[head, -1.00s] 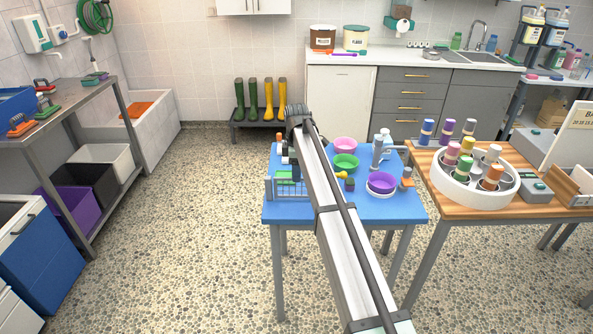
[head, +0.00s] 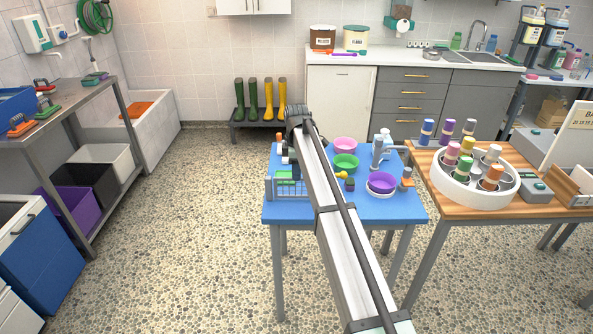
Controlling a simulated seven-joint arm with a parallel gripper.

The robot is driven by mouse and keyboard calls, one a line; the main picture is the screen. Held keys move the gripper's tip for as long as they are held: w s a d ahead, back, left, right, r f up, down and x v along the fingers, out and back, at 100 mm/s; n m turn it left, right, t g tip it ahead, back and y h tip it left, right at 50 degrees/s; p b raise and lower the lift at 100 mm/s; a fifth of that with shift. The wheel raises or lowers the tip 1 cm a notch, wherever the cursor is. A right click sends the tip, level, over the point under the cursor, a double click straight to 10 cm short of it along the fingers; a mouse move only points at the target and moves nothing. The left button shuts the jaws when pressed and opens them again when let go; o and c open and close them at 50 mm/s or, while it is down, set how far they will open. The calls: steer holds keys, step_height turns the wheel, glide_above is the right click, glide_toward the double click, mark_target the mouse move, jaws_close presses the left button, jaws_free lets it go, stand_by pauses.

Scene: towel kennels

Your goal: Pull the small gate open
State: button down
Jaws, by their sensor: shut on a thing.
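The small gate (head: 292,189) is a low pale wire panel near the front left of the blue table (head: 345,212). A green item shows just behind its bars. My arm reaches over the table from the lower right and covers the gate's right side. My gripper (head: 291,160) points down behind the arm, just above and behind the gate, and only partly shows. It is shut on the gate; the fingertips and the exact point of grip are too small and covered to see clearly.
On the blue table to the right of my arm are a pink bowl (head: 345,144), a green bowl (head: 346,161), a purple bowl (head: 381,182) and a spray bottle (head: 381,147). A wooden table (head: 440,212) with a round white holder (head: 448,187) stands at the right. The floor at left is clear.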

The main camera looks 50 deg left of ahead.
steer(key=shift+s+d, duration=0.1)
steer(key=s+d+m, duration=0.1)
steer(key=s+m, duration=0.8)
steer(key=m, duration=0.6)
steer(key=shift+s, duration=0.2)
stand_by(0.4)
stand_by(0.4)
steer(key=c, duration=1)
jaws_free()
steer(key=shift+o, duration=0.2)
step_height(320, 180, up, 14)
